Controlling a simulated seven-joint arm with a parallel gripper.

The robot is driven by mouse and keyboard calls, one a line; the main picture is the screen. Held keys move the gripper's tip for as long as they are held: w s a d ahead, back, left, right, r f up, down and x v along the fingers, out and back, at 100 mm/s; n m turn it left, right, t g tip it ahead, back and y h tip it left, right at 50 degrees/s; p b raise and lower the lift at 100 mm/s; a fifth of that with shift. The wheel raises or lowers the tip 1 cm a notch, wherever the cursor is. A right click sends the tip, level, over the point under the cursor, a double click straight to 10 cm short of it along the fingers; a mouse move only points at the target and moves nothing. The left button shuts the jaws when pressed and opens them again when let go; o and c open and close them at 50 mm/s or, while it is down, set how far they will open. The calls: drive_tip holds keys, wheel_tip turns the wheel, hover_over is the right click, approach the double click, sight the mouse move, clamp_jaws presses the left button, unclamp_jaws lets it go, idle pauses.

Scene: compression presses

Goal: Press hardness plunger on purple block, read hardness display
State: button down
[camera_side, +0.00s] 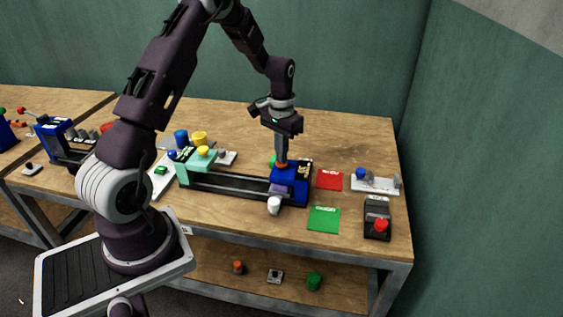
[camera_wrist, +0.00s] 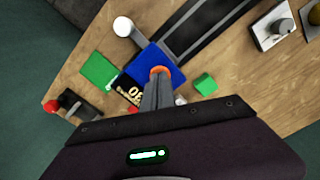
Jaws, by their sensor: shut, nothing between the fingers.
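My gripper (camera_side: 281,158) is shut and points straight down, with its fingertips at the orange plunger (camera_side: 282,165) on top of the blue press housing (camera_side: 293,184). In the wrist view my gripper (camera_wrist: 159,80) covers part of the orange plunger (camera_wrist: 161,70), and the tips look to be touching it. The purple block (camera_side: 279,188) sits low at the housing's left side, partly hidden by it. A dark display with pale digits (camera_wrist: 130,91) is on the blue housing (camera_wrist: 150,66); I cannot read its value surely. A white knob (camera_side: 273,205) stands at the press's front.
A dark rail (camera_side: 230,185) runs left from the housing to a mint-green end block (camera_side: 190,165). A red pad (camera_side: 329,179) and a green pad (camera_side: 324,219) lie to the right. A black box with a red button (camera_side: 381,226) is near the right edge.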

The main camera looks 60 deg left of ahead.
drive_tip(key=shift+r, duration=3.5)
drive_tip(key=s+d+r+m+t, duration=0.1)
drive_tip(key=s+d+r, duration=0.2)
drive_tip(key=d+r, duration=0.25)
drive_tip(key=s+d+r+t, duration=0.1)
drive_tip(key=s+d+r, duration=0.35)
drive_tip(key=r, duration=0.25)
drive_tip(key=s+d+r+m+t, duration=0.1)
drive_tip(key=s+d, duration=0.4)
drive_tip(key=s, duration=0.3)
drive_tip(key=s+d+r+m+t, duration=0.1)
drive_tip(key=s+d+r+t, duration=0.1)
drive_tip(key=s+d, duration=0.3)
drive_tip(key=s, duration=0.4)
drive_tip(key=shift+s+d+t, duration=0.25)
drive_tip(key=shift+d+t, duration=0.05)
